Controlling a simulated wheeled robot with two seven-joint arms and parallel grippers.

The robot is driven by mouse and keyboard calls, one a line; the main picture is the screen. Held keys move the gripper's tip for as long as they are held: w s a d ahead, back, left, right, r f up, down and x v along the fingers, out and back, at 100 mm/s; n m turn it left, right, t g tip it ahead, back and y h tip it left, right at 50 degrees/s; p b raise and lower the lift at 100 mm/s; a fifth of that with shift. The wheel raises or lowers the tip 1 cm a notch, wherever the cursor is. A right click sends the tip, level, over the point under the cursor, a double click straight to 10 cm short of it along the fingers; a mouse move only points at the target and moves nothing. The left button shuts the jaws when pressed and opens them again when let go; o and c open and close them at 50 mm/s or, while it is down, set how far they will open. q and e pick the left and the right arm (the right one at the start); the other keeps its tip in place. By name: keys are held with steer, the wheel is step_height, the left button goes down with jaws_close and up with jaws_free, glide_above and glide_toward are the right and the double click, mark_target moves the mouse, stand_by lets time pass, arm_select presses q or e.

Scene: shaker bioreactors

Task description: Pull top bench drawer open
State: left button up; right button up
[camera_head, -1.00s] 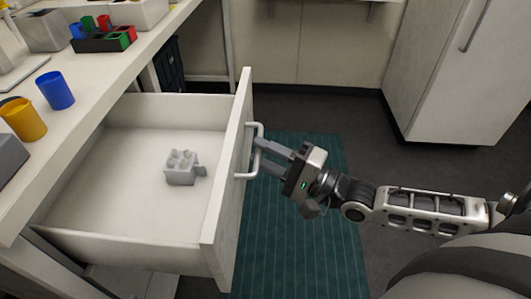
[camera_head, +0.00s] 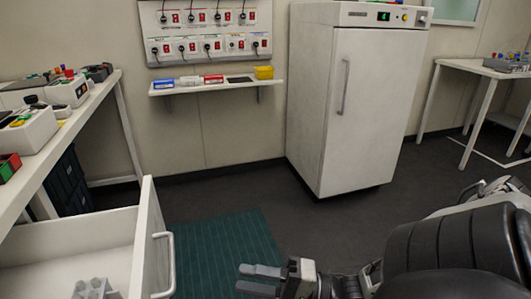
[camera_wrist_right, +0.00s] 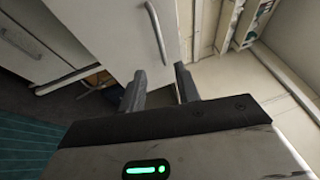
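The top bench drawer (camera_head: 151,240) stands pulled out at the lower left of the head view, its front panel facing right. Its white bar handle (camera_head: 171,262) is on that panel.
The bench (camera_head: 60,135) with containers runs along the left. A teal mat (camera_head: 220,250) lies on the floor beside the drawer. A tall white cabinet (camera_head: 365,110) stands at the back, beside a wall shelf (camera_head: 215,86). A table (camera_head: 470,67) stands at far right. Floor between is clear.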

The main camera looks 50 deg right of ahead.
steer(key=shift+v, duration=1.15)
